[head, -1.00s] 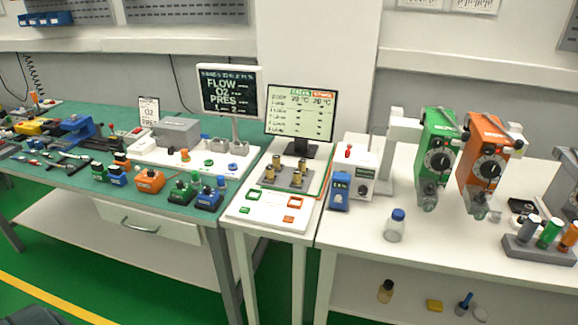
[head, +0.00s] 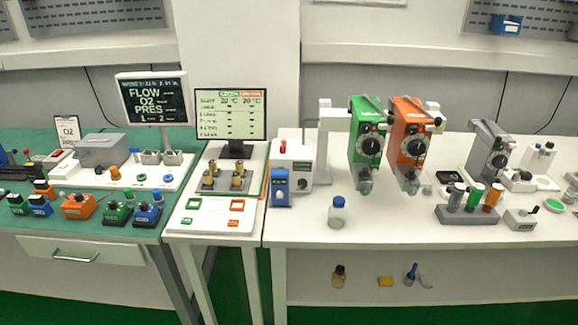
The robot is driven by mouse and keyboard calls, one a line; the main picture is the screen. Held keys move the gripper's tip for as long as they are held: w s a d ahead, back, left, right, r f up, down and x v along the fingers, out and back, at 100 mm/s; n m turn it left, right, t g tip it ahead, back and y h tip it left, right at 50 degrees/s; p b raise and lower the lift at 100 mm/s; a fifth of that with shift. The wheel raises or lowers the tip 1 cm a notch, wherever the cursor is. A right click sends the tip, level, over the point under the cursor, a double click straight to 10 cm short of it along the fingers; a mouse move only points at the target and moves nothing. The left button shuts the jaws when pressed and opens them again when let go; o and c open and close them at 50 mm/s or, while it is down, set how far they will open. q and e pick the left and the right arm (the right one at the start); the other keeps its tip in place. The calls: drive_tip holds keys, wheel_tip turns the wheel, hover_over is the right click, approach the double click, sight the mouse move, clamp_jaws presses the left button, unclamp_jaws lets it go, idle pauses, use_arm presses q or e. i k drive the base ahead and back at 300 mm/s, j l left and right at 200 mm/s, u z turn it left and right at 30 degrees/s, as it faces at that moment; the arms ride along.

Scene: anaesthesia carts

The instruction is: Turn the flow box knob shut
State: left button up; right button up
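No thing carries a readable flow box label, so I cannot tell for sure which one it is. A white box (head: 302,156) with a red part on top stands on the right bench, left of the green vaporizer. A small dark round knob (head: 302,183) shows low on its front. A blue device (head: 281,188) with a small display stands in front of its left side. A small grey box (head: 520,219) with a black knob (head: 534,210) sits further right. How far either knob is turned is too small to tell. Neither of my grippers is in view.
Green (head: 367,138) and orange (head: 409,138) vaporizers stand behind a blue-capped bottle (head: 337,213) and a cylinder rack (head: 467,216). A monitor (head: 230,115) stands on the middle table. The right bench's front edge (head: 400,244) is mostly clear.

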sight(302, 183)
drive_tip(key=i+l+u, duration=0.1)
drive_tip(key=l+u, duration=0.15)
drive_tip(key=u, duration=0.15)
drive_tip(key=l+u, duration=0.25)
drive_tip(key=u, duration=0.15)
drive_tip(key=l+u, duration=0.35)
drive_tip(key=l, duration=2.1)
